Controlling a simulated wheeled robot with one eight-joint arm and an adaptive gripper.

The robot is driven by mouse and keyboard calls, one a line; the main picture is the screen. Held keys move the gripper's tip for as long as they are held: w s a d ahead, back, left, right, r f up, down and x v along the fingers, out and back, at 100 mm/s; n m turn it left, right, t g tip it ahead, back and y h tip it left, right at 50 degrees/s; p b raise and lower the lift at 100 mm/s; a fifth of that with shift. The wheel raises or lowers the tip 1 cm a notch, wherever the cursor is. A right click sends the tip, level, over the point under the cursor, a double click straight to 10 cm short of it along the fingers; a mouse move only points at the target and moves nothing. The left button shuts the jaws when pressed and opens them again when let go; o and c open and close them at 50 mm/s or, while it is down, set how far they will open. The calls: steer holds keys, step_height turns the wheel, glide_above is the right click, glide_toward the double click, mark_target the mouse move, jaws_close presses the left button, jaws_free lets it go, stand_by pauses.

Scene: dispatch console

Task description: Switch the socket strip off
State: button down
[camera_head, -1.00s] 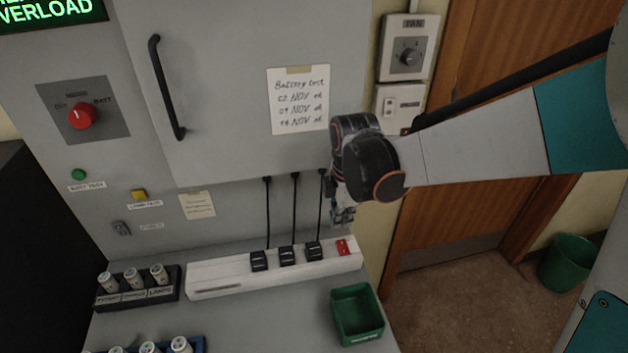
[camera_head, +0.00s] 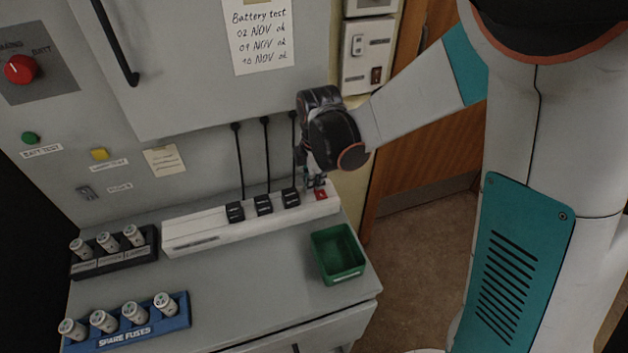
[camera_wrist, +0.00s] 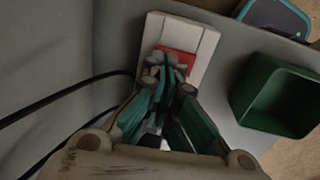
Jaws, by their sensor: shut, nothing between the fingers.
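The white socket strip (camera_head: 200,232) lies along the back of the grey desk with several black plugs in it, their cables running up the cabinet. Its red switch (camera_head: 321,195) sits at the right end, and it also shows in the wrist view (camera_wrist: 178,61). My gripper (camera_head: 314,184) is shut and empty, pointing down just above the red switch. In the wrist view my fingertips (camera_wrist: 165,62) overlap part of the switch. I cannot tell whether they touch it, nor which way the rocker is tipped.
An open green bin (camera_head: 338,254) stands on the desk just in front of the strip's right end. A black fuse holder (camera_head: 115,262) and a blue spare-fuse rack (camera_head: 140,334) stand at the left. The cabinet (camera_head: 190,80) rises close behind the strip.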

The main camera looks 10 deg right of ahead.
steer(key=shift+w+f+b, duration=0.15)
steer(key=shift+f+b, duration=0.25)
steer(key=shift+s+r, duration=0.1)
steer(key=shift+s, duration=0.15)
steer(key=shift+s+d+r, duration=0.1)
steer(key=shift+s+d, duration=0.05)
steer(key=shift+s, duration=0.4)
step_height(320, 180, up, 14)
steer(key=w+p, duration=0.1)
steer(key=p, duration=0.4)
steer(key=shift+w, duration=0.4)
